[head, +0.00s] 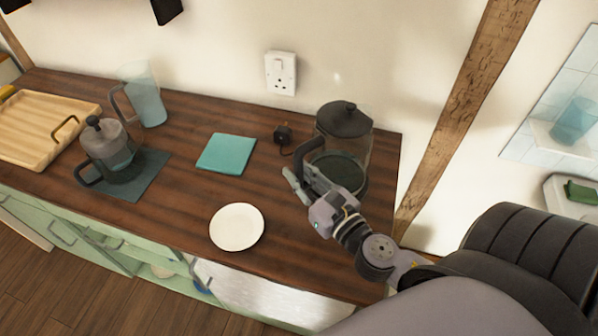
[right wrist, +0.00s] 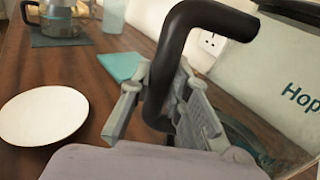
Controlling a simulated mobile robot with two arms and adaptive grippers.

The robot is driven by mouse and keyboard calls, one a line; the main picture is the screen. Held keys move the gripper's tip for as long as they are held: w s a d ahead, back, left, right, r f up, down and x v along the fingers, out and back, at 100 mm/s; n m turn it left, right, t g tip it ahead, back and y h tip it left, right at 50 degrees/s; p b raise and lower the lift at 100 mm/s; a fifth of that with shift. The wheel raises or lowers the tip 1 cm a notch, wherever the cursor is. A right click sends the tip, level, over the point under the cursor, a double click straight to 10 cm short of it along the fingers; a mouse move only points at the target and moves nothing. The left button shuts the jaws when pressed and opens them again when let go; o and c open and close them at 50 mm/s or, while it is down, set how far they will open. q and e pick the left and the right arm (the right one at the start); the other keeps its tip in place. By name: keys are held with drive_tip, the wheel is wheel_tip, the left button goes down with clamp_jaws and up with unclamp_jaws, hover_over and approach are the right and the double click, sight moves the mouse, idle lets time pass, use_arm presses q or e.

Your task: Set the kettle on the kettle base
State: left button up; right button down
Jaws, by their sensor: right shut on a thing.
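The kettle (head: 350,145) has a clear glass body, a black lid and a black handle, and is upright at the right end of the wooden counter. My right gripper (head: 300,180) is shut on the kettle's handle. In the right wrist view the gripper's fingers (right wrist: 158,105) sit on both sides of the black handle (right wrist: 178,45). Part of the kettle's body (right wrist: 285,90) with lettering shows there too. The kettle base is not clearly seen; I cannot tell whether it is under the kettle. My left gripper is not in view.
A black plug with a cord (head: 283,133) lies left of the kettle. A teal cloth (head: 227,153), a white plate (head: 237,227), a French press (head: 107,150), a glass jug (head: 146,95) and a wooden tray (head: 40,120) stand farther left. A socket (head: 281,72) is behind.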

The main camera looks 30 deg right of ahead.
drive_tip(key=shift+f+b, duration=0.5)
drive_tip(key=shift+b, duration=0.1)
idle(0.3)
drive_tip(key=c, duration=1.8)
unclamp_jaws()
drive_tip(key=shift+s+f, duration=0.15)
drive_tip(key=shift+f, duration=0.1)
drive_tip(key=s+b, duration=0.1)
drive_tip(key=s, duration=0.2)
drive_tip(key=s+b, duration=0.2)
drive_tip(key=s, duration=0.1)
drive_tip(key=shift+d+r, duration=0.15)
drive_tip(key=shift+d, duration=0.05)
drive_tip(key=shift+s+p, duration=0.3)
drive_tip(key=shift+s, duration=2.1)
drive_tip(key=shift+d, duration=0.1)
